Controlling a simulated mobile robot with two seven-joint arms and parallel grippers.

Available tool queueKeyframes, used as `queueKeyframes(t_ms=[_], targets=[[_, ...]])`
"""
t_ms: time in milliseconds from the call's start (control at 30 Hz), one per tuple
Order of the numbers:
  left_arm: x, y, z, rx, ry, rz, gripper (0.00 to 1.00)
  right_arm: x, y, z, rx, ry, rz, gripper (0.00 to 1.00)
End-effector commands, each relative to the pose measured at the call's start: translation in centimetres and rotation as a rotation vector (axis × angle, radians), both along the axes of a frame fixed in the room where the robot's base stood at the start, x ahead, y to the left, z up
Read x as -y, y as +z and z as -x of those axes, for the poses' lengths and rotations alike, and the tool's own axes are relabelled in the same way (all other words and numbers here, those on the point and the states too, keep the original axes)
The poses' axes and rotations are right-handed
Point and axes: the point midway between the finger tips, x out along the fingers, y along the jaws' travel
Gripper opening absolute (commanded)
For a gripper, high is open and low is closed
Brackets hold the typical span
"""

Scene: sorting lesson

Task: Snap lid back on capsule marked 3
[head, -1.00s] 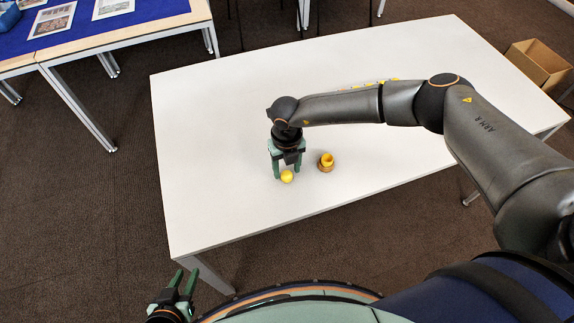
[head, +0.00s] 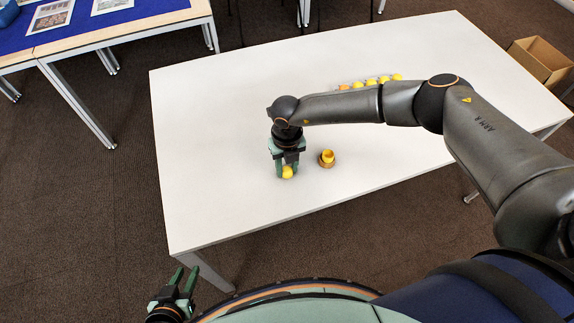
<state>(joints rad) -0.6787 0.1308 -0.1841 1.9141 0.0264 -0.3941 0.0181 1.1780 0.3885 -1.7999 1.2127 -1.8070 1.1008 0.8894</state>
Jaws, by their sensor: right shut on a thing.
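My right gripper (head: 286,170) points down at the white table and is shut on a yellow rounded piece, the capsule lid (head: 287,173), at table level. Just to its right stands an open yellow capsule cup (head: 327,155) in a brown ring-like holder (head: 327,164). The cup looks upright, and a small gap separates it from the gripper. No number is readable on either piece. My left gripper (head: 182,280) is open and empty, low at the left, off the table's front edge.
A row of several yellow and orange capsules (head: 371,83) lies behind my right forearm, partly hidden by it. The white table (head: 215,130) is clear on the left. A cardboard box (head: 540,62) stands beyond the right edge. A blue-topped table (head: 110,22) is at the back left.

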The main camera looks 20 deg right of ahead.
Motion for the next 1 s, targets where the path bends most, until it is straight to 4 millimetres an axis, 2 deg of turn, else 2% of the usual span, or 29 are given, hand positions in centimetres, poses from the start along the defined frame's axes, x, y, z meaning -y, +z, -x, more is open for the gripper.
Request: queueKeyframes(t_ms=[633, 833, 1000], targets=[[0.0, 4.6, 0.0, 0.0, 0.0, 0.0, 0.33, 0.0, 5.1, 0.0, 0.001, -0.001, 0.0, 0.15], [0.0, 5.5, 0.0, 0.0, 0.0, 0.0, 0.33, 0.0, 6.6, 0.0, 0.0, 0.0, 0.0, 0.15], [0.0, 5.7, 0.0, 0.0, 0.0, 0.0, 0.33, 0.0, 7.0, 0.0, 0.0, 0.0, 0.0, 0.15]])
